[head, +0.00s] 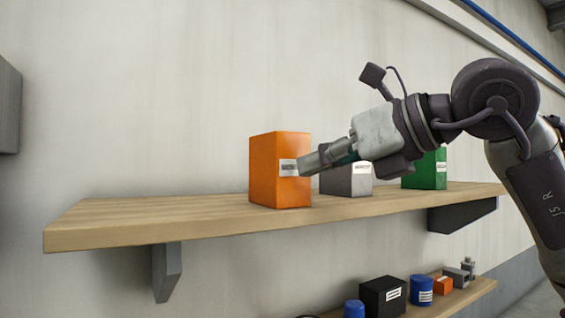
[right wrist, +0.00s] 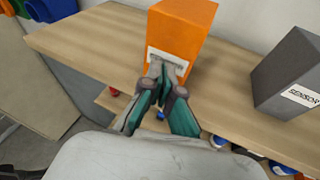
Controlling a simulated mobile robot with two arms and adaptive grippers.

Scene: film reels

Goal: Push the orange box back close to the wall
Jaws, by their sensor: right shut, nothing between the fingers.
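The orange box (head: 272,165) stands upright on the wooden shelf (head: 130,222), near the shelf's front edge and apart from the wall. In the right wrist view the orange box (right wrist: 181,30) has a white label on the side facing me. My right gripper (head: 303,166) is shut and empty, with its fingertips at the label. The right wrist view shows the closed fingertips (right wrist: 164,72) in front of the label; I cannot tell whether they touch it. My left gripper is in neither view.
A grey box (head: 345,184) stands right of the orange box, partly behind my gripper. A green box (head: 427,172) stands further right. The wall (head: 180,100) is behind the shelf. The shelf left of the orange box is clear. A lower shelf (head: 455,298) holds several small items.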

